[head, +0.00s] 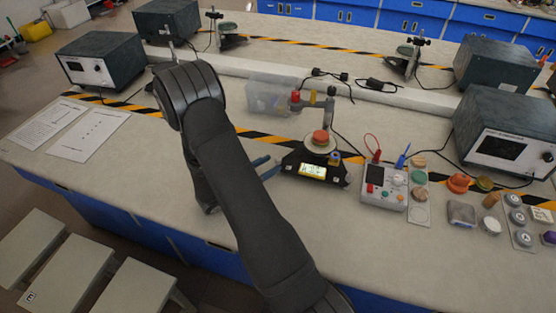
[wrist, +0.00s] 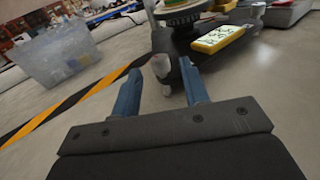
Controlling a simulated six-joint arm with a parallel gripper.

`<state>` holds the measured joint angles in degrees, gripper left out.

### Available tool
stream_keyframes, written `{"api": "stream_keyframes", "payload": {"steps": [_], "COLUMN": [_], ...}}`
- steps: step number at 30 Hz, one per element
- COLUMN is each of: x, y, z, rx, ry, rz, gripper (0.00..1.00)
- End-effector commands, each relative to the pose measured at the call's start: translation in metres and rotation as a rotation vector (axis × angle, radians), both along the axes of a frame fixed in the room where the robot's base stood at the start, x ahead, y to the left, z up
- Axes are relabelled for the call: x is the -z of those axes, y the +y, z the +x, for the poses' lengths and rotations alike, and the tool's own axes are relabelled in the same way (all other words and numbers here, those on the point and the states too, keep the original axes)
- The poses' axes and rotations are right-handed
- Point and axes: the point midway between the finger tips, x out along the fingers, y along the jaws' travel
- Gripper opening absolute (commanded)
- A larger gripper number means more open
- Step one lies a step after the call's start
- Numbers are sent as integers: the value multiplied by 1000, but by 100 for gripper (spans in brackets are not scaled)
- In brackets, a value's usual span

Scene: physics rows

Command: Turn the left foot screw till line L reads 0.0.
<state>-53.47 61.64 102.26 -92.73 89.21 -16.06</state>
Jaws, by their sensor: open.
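A black instrument (head: 300,176) with a lit yellow display (head: 313,171) stands mid-bench, an orange-red piece on its round pan. The display (wrist: 217,39) also shows in the wrist view, with dark lines of text too small to read surely, line L included. A pale grey, knob-like cylinder (wrist: 161,66), apparently the left foot screw, is under the instrument's near-left corner in the wrist view. My gripper (wrist: 160,77) is open, its blue fingers on either side of that cylinder. Whether they touch it I cannot tell. In the head view my gripper (head: 267,167) is just left of the instrument, partly behind my arm.
A clear plastic bin (head: 268,94) stands behind, left of the instrument. A grey control box (head: 384,187) with red and blue leads is close on the right, with several small parts beyond. Yellow-black tape (wrist: 72,101) crosses the bench. The front bench surface is mostly clear.

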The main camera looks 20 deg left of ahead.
Motion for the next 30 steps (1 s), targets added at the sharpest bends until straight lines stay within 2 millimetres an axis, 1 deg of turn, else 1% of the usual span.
{"api": "stream_keyframes", "payload": {"steps": [1, 3, 9, 20, 24, 26, 27, 30], "x": [0, 0, 0, 0, 0, 0, 0, 0], "y": [-6, -12, -21, -23, -23, -23, -23, -23], "z": [7, 16, 31, 34, 34, 34, 34, 34], "rx": [3, 4, 1, 0, 0, 0, 0, 1], "ry": [0, 0, 0, 0, 0, 0, 0, 0], "rz": [0, 0, 0, 0, 0, 0, 0, 0], "gripper": [41, 41, 41, 41, 14, 2, 0, 0]}}
